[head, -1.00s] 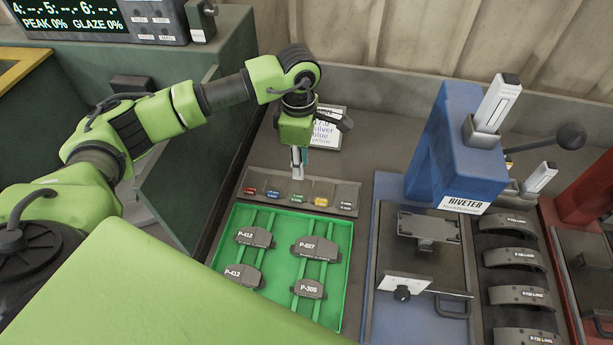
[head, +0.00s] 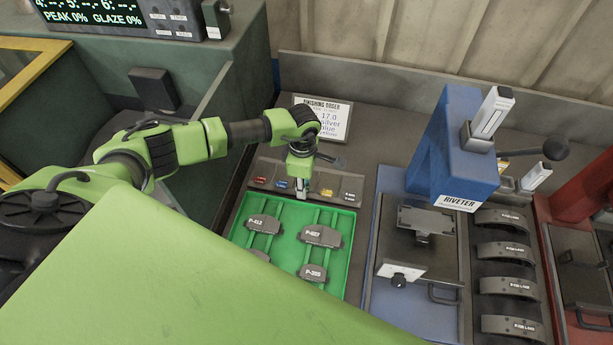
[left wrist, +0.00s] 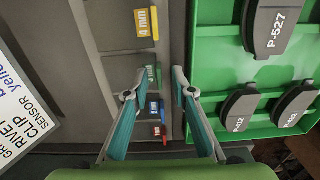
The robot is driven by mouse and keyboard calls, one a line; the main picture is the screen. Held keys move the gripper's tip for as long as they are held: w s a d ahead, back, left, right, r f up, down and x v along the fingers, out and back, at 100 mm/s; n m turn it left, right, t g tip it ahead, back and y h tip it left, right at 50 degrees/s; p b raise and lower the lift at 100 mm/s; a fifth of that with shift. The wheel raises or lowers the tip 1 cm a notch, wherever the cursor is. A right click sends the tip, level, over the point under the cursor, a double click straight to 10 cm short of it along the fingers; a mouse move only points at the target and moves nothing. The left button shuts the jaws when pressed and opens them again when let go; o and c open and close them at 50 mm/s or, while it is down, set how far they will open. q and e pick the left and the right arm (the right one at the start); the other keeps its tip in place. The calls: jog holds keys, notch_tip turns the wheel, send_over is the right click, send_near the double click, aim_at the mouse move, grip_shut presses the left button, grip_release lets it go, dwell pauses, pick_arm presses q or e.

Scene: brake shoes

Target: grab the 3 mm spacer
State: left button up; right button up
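The green 3 mm spacer (left wrist: 151,76) sits in the spacer tray (left wrist: 110,48), just beyond and between my left fingertips in the left wrist view. My left gripper (left wrist: 159,93) is open, with its two teal-padded fingers apart and nothing held. In the head view my left gripper (head: 300,193) is low over the middle of the tray and largely hides the green spacer. The yellow 4 mm spacer (left wrist: 146,24) lies on one side of it. The blue spacer (left wrist: 154,110) and red spacer (left wrist: 159,131) lie on the other side. My right gripper is not in view.
A green tray (head: 352,240) of brake pads is directly in front of the spacer tray. The blue riveter (head: 440,150) and a row of brake shoes (head: 503,252) are to the right.

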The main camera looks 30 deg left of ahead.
pick_arm(q)
jog(key=shift+f, duration=0.1)
grip_shut()
